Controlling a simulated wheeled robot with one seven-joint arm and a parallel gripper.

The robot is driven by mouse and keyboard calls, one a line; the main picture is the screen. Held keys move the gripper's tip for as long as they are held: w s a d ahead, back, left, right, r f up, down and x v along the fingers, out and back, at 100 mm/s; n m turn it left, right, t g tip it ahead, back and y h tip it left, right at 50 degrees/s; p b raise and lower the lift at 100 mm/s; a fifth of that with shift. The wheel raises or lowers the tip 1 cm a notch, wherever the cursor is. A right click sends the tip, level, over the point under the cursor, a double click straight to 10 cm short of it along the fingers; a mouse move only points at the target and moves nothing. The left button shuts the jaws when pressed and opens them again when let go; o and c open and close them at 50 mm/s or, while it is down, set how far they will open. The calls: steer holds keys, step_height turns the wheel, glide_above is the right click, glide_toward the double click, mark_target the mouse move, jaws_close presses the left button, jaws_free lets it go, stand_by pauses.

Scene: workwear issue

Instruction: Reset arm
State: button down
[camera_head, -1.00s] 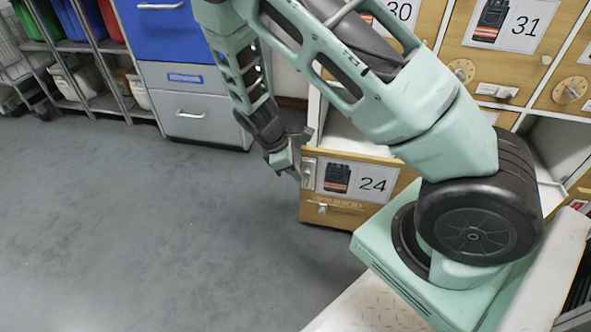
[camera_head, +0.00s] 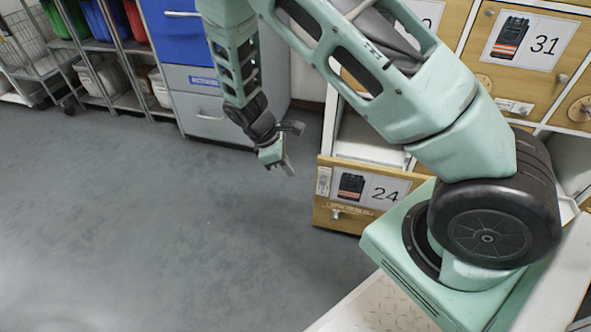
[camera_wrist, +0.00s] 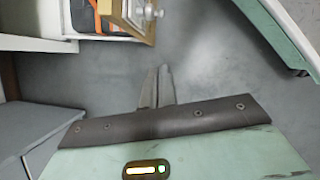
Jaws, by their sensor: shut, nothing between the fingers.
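My gripper (camera_head: 288,167) hangs over the open grey floor, to the left of the open drawer marked 24 (camera_head: 340,218) and apart from it. In the wrist view my gripper (camera_wrist: 157,88) shows its two fingers close together with nothing held between them. My arm reaches across the top of the head view and bends down to the gripper. In the wrist view the drawer's wooden front (camera_wrist: 125,22) is beyond the fingertips, with something orange and dark inside the drawer.
A locker front marked 31 (camera_head: 525,50) is at the upper right. A blue and grey cabinet (camera_head: 205,120) stands behind the gripper. Shelving with coloured bins (camera_head: 100,22) is at the upper left. The floor (camera_head: 130,230) at left and centre is clear.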

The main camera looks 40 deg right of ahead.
steer(key=shift+w+a+r, duration=0.15)
steer(key=shift+a+r, duration=0.05)
steer(key=shift+r, duration=0.3)
steer(key=shift+a, duration=0.1)
steer(key=s+a+r+m+t+y+p, duration=0.1)
steer(key=s+a+r+y, duration=0.1)
steer(key=s+a+r, duration=0.45)
steer(key=s+a+r+m+y+p, duration=0.1)
steer(key=s+a+r+p, duration=0.15)
steer(key=a+r, duration=0.65)
steer(key=s+a+r+m+t+y, duration=0.1)
steer(key=s+a+r+t, duration=0.1)
steer(key=s+r, duration=0.95)
step_height(320, 180, up, 37)
steer(key=s+p, duration=0.2)
steer(key=p, duration=3.7)
steer(key=shift+f, duration=0.2)
steer(key=shift+s, duration=0.1)
